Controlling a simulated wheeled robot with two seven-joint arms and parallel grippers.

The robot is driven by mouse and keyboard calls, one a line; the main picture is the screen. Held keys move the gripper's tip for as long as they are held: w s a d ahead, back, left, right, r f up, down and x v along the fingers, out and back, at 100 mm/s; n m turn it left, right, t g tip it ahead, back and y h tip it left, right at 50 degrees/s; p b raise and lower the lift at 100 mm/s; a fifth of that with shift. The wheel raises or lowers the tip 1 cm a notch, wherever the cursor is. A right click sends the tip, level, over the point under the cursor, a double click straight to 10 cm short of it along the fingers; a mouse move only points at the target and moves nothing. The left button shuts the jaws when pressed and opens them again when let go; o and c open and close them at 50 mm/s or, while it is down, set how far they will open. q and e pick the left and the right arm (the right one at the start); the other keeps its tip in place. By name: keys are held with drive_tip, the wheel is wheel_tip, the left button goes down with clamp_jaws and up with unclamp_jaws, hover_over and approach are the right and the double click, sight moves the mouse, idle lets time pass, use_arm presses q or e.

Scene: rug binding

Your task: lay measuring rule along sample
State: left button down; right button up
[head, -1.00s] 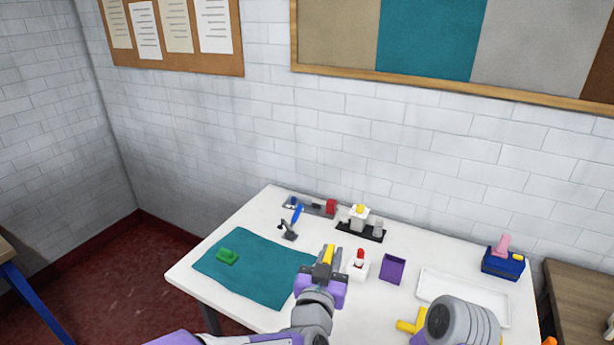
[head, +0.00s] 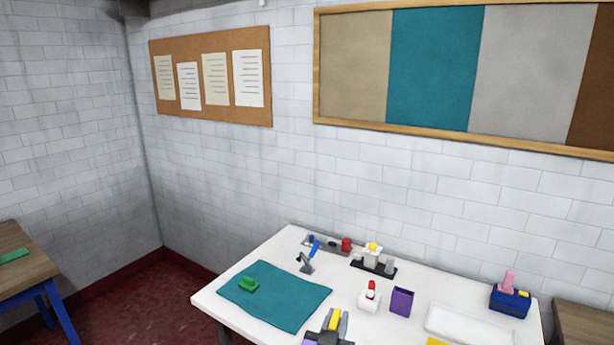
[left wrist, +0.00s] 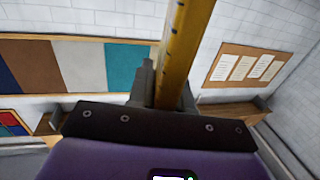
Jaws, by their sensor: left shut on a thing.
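The teal sample (head: 300,312) lies flat on the left part of the white table, with a green block (head: 249,285) on it. The yellow measuring rule (head: 334,319) is held upright between the fingers of my left gripper (head: 331,327), near the table's front, right of the sample. In the left wrist view the rule (left wrist: 182,55) rises between the two dark fingers (left wrist: 165,90), with dark marks along one edge. My left gripper is shut on it. The rule's far end is out of the wrist view. My right gripper is not in view.
On the white table (head: 222,298) stand a blue-handled tool (head: 309,258), a dark rack (head: 373,266), a white-and-red bottle (head: 369,297), a purple cup (head: 401,302), a white tray (head: 468,326) and a blue box (head: 509,302). A yellow thing (head: 437,342) is cut off at the bottom edge.

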use_arm(q)
drive_tip(key=w+a+f+n+y, duration=0.15)
drive_tip(key=a+f, duration=0.25)
drive_tip(key=a, duration=0.4)
drive_tip(key=w+a+f+n+y, duration=0.1)
drive_tip(key=a+f+y, duration=0.1)
drive_tip(key=a+f, duration=0.35)
drive_tip(key=w+a+f+n+y, duration=0.1)
drive_tip(key=a+f+y, duration=0.15)
drive_tip(key=a, duration=0.65)
drive_tip(key=s+f, duration=0.6)
drive_tip(key=f, duration=0.6)
drive_tip(key=shift+s+a+f+t, duration=0.2)
drive_tip(key=shift+a+f+t, duration=0.15)
drive_tip(key=shift+a+t, duration=0.1)
